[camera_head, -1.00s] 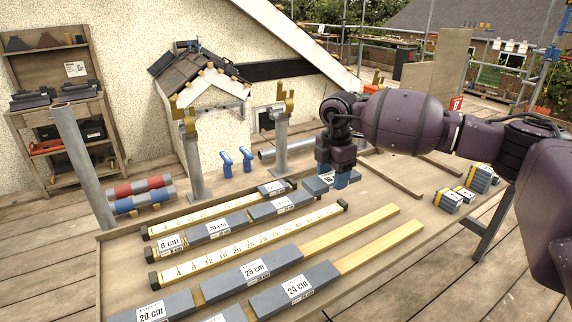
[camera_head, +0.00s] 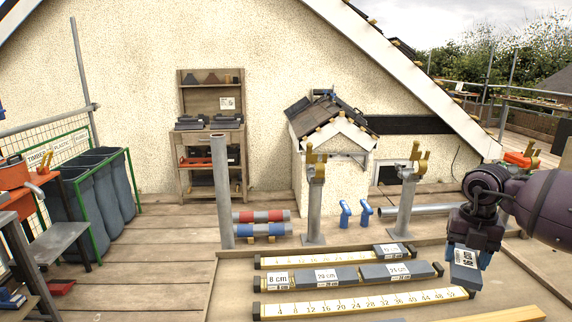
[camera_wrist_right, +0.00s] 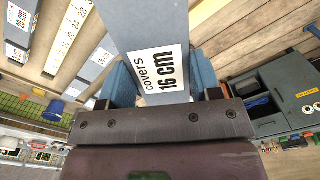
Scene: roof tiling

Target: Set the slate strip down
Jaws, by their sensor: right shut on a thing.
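My right gripper (camera_head: 467,252) is shut on a grey slate strip (camera_head: 465,276) at the right of the head view. The strip carries a white label. In the right wrist view the strip (camera_wrist_right: 150,25) lies between the blue fingers of my right gripper (camera_wrist_right: 155,85), and its label reads "covers 16 cm". The strip appears raised above the worktable (camera_head: 235,285), to the right of the laid slate rows. Its far end runs out of the wrist view. My left gripper is not in view.
Labelled slate strips (camera_head: 375,272) lie along yellow measuring rules (camera_head: 350,304) on the table. Two grey posts with brass holders (camera_head: 316,205) stand at the back edge, with blue-handled tools (camera_head: 346,213) between them. A small model roof (camera_head: 325,112) stands behind.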

